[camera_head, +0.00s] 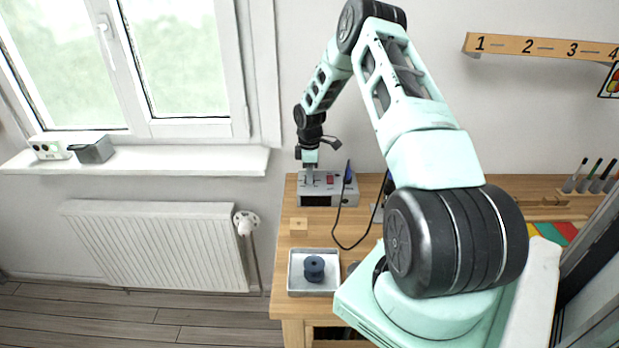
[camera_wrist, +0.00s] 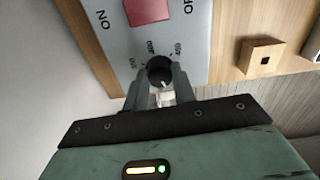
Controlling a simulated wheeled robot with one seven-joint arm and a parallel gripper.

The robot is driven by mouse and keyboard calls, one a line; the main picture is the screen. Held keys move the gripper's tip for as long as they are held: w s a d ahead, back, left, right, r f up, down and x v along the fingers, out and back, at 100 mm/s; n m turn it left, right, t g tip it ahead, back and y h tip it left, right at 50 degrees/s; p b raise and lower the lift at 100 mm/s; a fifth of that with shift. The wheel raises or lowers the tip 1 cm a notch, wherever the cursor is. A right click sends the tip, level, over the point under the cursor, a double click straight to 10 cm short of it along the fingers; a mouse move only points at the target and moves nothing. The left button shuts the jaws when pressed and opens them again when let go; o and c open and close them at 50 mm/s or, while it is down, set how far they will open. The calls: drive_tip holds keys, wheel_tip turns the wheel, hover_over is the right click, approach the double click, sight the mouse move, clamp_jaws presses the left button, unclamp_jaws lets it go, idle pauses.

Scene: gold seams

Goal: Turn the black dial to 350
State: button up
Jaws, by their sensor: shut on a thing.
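The black dial (camera_wrist: 160,70) is on the top face of a grey box (camera_wrist: 195,40), with printed numbers around it; one looks like 400 or 450, and the others are hard to read. My gripper (camera_wrist: 160,88) is shut on the dial, one finger on each side. A small light mark shows on the dial, but the exact setting cannot be read. In the head view the grey box (camera_head: 345,196) stands at the back of the wooden table, and my gripper (camera_head: 309,178) reaches down onto it from above; the dial is hidden there.
A red switch (camera_wrist: 147,10) marked ON sits on the box beside the dial. A wooden block (camera_head: 298,225) and a white tray (camera_head: 291,272) with a dark blue spool (camera_head: 314,268) are in front. A black cable (camera_head: 337,228) runs over the table at the right.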

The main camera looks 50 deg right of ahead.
drive_tip(key=m+b, duration=0.1)
drive_tip(key=m, duration=0.2)
drive_tip(key=shift+m+b, duration=0.4)
drive_tip(key=m+b, duration=0.1)
drive_tip(key=m, duration=0.2)
drive_tip(key=shift+m, duration=0.3)
drive_tip(key=m+b, duration=0.2)
drive_tip(key=m, duration=0.1)
drive_tip(key=shift+m, duration=0.3)
drive_tip(key=m, duration=0.3)
drive_tip(key=shift+m+b, duration=0.3)
drive_tip(key=shift+b, duration=0.1)
drive_tip(key=m, duration=0.6)
drive_tip(key=shift+b, duration=0.4)
drive_tip(key=m, duration=0.6)
drive_tip(key=shift+w+r, duration=0.1)
drive_tip(key=shift+m, duration=0.5)
drive_tip(key=o, duration=1)
